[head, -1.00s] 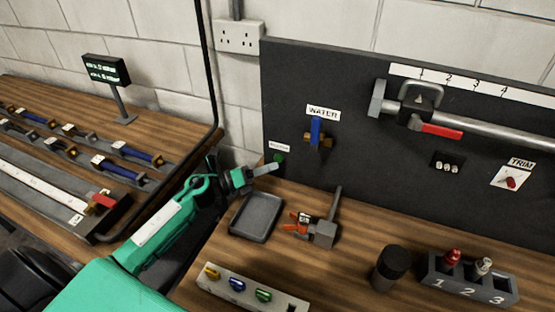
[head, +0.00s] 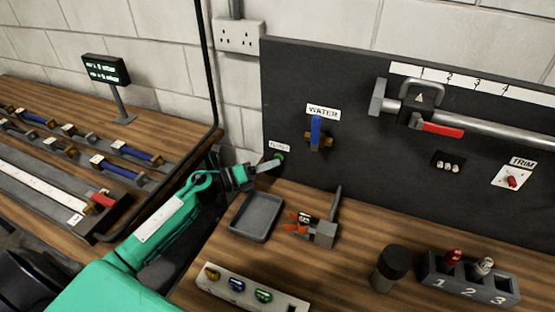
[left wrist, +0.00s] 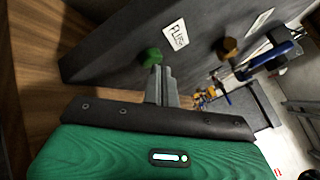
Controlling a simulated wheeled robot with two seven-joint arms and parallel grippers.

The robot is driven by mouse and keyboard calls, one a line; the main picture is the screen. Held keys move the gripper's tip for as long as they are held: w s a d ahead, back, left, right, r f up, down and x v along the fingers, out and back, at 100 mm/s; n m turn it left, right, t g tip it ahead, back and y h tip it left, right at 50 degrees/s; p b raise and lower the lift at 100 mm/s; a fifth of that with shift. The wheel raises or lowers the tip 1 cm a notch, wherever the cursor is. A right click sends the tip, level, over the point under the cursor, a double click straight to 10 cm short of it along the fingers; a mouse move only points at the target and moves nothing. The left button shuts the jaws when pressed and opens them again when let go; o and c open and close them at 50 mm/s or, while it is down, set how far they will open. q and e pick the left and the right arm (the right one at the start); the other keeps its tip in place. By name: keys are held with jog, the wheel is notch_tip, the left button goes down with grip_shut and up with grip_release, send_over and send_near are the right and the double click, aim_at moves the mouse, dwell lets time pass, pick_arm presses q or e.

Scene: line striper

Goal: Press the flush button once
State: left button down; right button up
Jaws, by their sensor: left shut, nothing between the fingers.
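The green flush button (head: 279,156) sits low at the left edge of the dark upright panel (head: 350,110), just below a small white label. It also shows in the left wrist view as a green knob (left wrist: 151,57) beside the label reading FLUSH (left wrist: 176,35). My left gripper (head: 277,163) is shut and empty. Its fingertips are at the button's lower side in the head view. In the left wrist view the fingertips (left wrist: 160,70) are right by the button; I cannot tell whether they touch it. My right gripper is not in view.
A blue-handled WATER valve (head: 316,132) is on the panel right of the button. A grey tray (head: 236,229) and an orange-and-grey tool (head: 324,234) lie on the bench below. A black pipe (head: 208,70) runs down to the left.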

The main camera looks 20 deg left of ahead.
pick_arm(q)
jog(key=shift+w, duration=0.25)
jog(key=shift+s, duration=0.1)
dwell(0.4)
jog(key=shift+s, duration=0.8)
jog(key=shift+s+d, duration=0.15)
jog(key=shift+s, duration=2.35)
jog(key=shift+p, duration=0.3)
